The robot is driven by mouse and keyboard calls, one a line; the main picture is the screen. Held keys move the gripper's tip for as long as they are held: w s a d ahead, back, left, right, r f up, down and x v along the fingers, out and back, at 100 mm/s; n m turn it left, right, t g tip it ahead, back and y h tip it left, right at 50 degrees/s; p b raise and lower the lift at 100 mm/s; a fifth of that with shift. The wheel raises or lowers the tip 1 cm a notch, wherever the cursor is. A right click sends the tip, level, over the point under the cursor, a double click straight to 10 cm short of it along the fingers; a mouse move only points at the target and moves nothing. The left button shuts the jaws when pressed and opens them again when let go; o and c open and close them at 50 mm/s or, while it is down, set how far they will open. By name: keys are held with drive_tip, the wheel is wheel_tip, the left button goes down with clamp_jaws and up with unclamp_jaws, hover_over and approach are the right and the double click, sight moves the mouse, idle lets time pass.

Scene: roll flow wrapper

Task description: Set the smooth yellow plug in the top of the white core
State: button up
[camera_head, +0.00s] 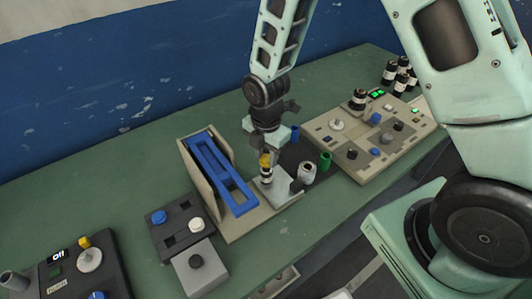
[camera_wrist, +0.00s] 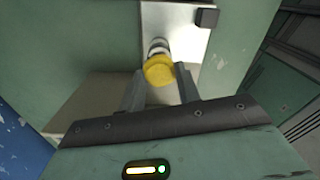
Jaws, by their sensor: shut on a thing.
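My gripper (camera_head: 266,148) points down near the middle of the table, its fingers at the yellow plug (camera_head: 265,160). In the wrist view my gripper (camera_wrist: 160,78) has one finger on each side of the round yellow plug (camera_wrist: 159,71). Beyond the yellow part is a narrower dark and white banded piece (camera_wrist: 158,46); I cannot tell whether it belongs to the plug or stands apart. It is over a pale grey plate (camera_head: 283,186). A white hollow cylinder with a dark opening, likely the white core (camera_head: 306,173), stands upright just right of my gripper in the head view.
A green cylinder (camera_head: 325,160) and a blue cylinder (camera_head: 295,132) stand near the white one. A tan frame with blue rails (camera_head: 222,175) is on the left. A beige control panel (camera_head: 340,127) lies to the right, with several dark jars (camera_head: 389,75) behind it.

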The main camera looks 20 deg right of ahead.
drive_tip(key=shift+f+b, duration=0.5)
drive_tip(key=shift+f, duration=0.65)
idle(1.5)
drive_tip(key=o, duration=1.5)
drive_tip(key=shift+r, duration=0.1)
drive_tip(key=shift+r+p, duration=3.35)
drive_tip(key=shift+r, duration=0.55)
